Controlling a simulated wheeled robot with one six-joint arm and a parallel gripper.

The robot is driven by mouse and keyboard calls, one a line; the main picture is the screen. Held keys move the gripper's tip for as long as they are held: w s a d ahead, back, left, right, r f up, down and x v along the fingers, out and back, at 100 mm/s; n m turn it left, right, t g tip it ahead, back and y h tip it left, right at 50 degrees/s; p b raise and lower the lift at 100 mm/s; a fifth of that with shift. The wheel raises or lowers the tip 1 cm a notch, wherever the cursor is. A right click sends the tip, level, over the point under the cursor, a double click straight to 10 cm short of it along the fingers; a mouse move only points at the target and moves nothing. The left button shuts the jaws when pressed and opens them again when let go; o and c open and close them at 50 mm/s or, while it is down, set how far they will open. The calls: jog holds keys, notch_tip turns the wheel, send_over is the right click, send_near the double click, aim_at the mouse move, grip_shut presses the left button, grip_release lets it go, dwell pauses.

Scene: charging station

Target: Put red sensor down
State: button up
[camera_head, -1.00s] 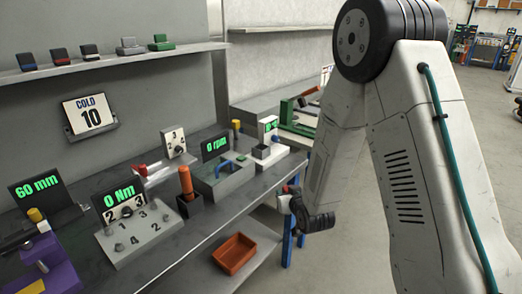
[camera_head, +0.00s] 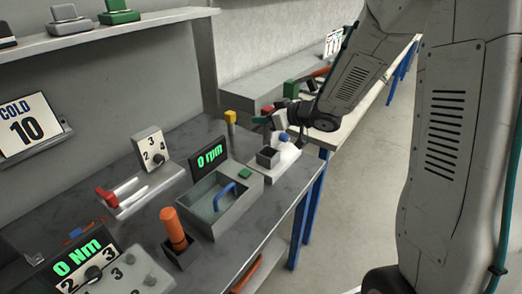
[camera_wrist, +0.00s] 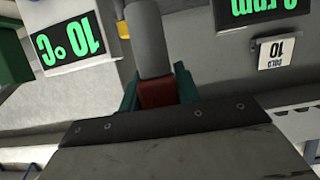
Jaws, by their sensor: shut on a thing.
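The red sensor (camera_wrist: 158,93) is a red block, with a grey cylinder reaching beyond it in the wrist view. My gripper (camera_wrist: 158,86) has teal fingers on both sides of the red block and is shut on it. In the head view my gripper (camera_head: 276,116) is at the far end of the bench, close to a white station (camera_head: 284,164) with a dark square socket (camera_head: 268,156) and a blue knob. A small red part (camera_head: 267,110) shows at the fingers there. A 10 °C display (camera_wrist: 68,43) appears upside down in the wrist view.
A grey open box with a blue handle (camera_head: 222,196) stands beside the white station, with a 0 rpm display (camera_head: 209,156) behind it. A yellow-topped post (camera_head: 230,117) and an orange-handled tool (camera_head: 173,227) stand upright. The wall shelf (camera_head: 130,30) holds other sensors.

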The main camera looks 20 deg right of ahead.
aim_at(265, 131)
notch_tip(265, 131, down, 5)
jog(key=shift+w+d+f, duration=0.1)
jog(key=shift+w+f, duration=0.05)
jog(key=shift+f, duration=2.25)
jog(key=shift+f, duration=0.15)
jog(key=o, duration=0.7)
